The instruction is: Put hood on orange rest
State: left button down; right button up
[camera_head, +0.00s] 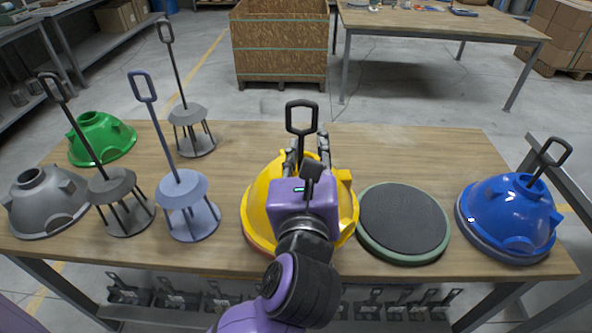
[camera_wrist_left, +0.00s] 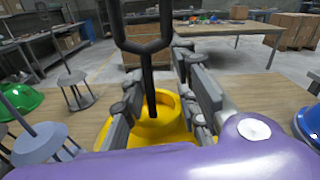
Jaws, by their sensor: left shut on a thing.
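The yellow hood (camera_head: 259,208) is in the middle of the table. A black looped handle (camera_head: 301,117) rises through its top opening. An orange-red edge, likely the orange rest (camera_head: 262,246), shows under the hood's lower left side; the rest is mostly hidden. My left gripper (camera_head: 309,152) is over the hood, its fingers shut on the hood's neck. In the left wrist view the fingers (camera_wrist_left: 160,118) lie on both sides of the yellow neck (camera_wrist_left: 160,133), around the black rod (camera_wrist_left: 150,82). I cannot tell if the hood is touching the rest. My right gripper is not in view.
A round black pad with green rim (camera_head: 403,222) lies close on the right. Beyond it is a blue hood (camera_head: 508,212) with a handle. On the left are a green hood (camera_head: 101,138), a grey hood (camera_head: 45,202) and three tall-handled stands (camera_head: 182,188). The table's back right is clear.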

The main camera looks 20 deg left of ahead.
pick_arm(q)
jog(key=w+a+f, duration=0.1)
jog(key=w+f, duration=0.1)
jog(key=w+a+f, duration=0.1)
jog(key=w+f, duration=0.1)
jog(key=w+a+f, duration=0.2)
jog(key=shift+w+f, duration=0.1)
jog(key=shift+f, duration=0.15)
notch_tip(320, 180, down, 3)
jog(key=shift+w+a+f+b, duration=0.1)
jog(key=shift+w+a+b, duration=0.05)
jog(key=shift+b, duration=0.45)
jog(key=shift+f, duration=0.2)
jog(key=c, duration=1.8)
grip_release()
jog(key=shift+f, duration=0.15)
jog(key=o, duration=0.4)
jog(key=shift+o, duration=0.2)
